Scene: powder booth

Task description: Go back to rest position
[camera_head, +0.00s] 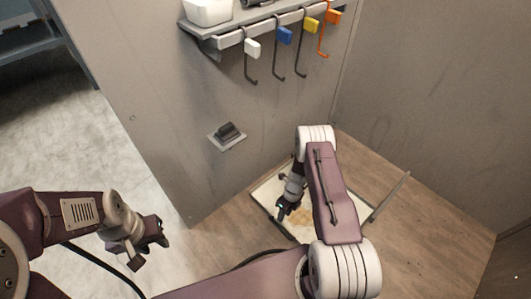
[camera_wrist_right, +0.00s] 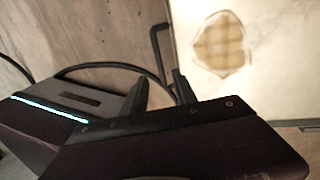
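My right gripper (camera_wrist_right: 161,82) is low over the booth floor, with its two dark fingers apart; in the head view it (camera_head: 281,213) is beside the left part of a pale flat panel. The panel (camera_wrist_right: 285,75) has a brown patch with a grid-like pattern. A dark bent handle (camera_wrist_right: 153,38) at the panel's edge runs down behind the gap between the fingers; I cannot tell whether it touches them. My left gripper (camera_head: 150,247) hangs in the air at lower left, fingers apart and empty.
A wall shelf (camera_head: 228,36) carries a white bin (camera_head: 208,11) and hooks with white, blue, yellow and orange tags. A dark wall fitting (camera_head: 228,132) sits below. Booth walls stand behind and right. A thin upright edge (camera_head: 391,196) is right of my right arm. Concrete floor (camera_head: 70,130) at left is clear.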

